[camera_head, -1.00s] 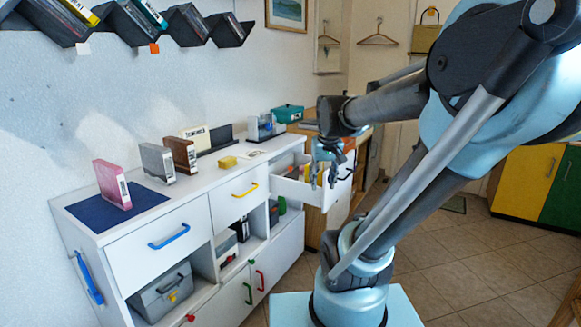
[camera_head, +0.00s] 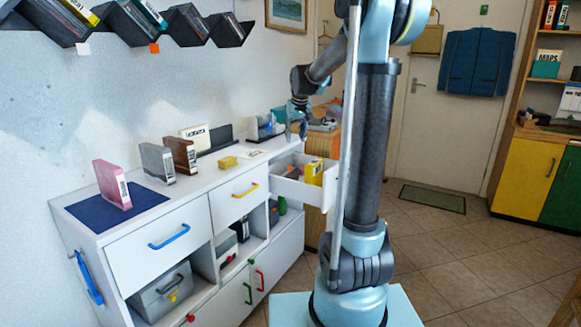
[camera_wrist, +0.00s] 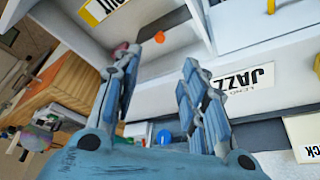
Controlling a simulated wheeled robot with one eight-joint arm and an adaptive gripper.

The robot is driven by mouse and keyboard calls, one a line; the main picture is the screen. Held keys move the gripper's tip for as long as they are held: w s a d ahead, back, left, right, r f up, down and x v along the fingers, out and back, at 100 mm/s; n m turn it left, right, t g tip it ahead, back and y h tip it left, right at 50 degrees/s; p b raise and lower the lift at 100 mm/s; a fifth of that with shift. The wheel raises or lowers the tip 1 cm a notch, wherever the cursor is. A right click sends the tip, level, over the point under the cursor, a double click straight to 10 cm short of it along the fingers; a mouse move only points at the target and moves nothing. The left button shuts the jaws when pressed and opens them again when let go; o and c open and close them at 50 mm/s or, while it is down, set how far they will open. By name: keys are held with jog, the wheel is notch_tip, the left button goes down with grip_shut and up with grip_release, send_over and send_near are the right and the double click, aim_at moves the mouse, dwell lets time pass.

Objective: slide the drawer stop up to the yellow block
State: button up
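My gripper (camera_head: 296,132) is above the far end of the white cabinet, over the back of the open drawer (camera_head: 307,190). In the wrist view its two fingers (camera_wrist: 163,62) are spread apart with nothing between them. A yellow block with a label (camera_head: 314,170) stands in the drawer near its front; a yellow-edged labelled piece also shows at the top of the wrist view (camera_wrist: 100,10). A small orange piece (camera_wrist: 158,36) lies in the drawer. I cannot make out which part is the drawer stop.
The cabinet top holds a pink case (camera_head: 112,184), a grey case (camera_head: 157,163), a brown case (camera_head: 180,155) and a blue mat (camera_head: 85,211). A JAZZ card (camera_wrist: 245,78) lies beside the drawer. A wooden unit (camera_wrist: 75,90) stands beyond it.

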jog(key=w, duration=0.1)
send_near(290, 167)
jog(key=x, duration=0.7)
jog(key=shift+w+f, duration=0.25)
jog(key=shift+f, duration=0.1)
jog(key=shift+c, duration=0.3)
grip_shut()
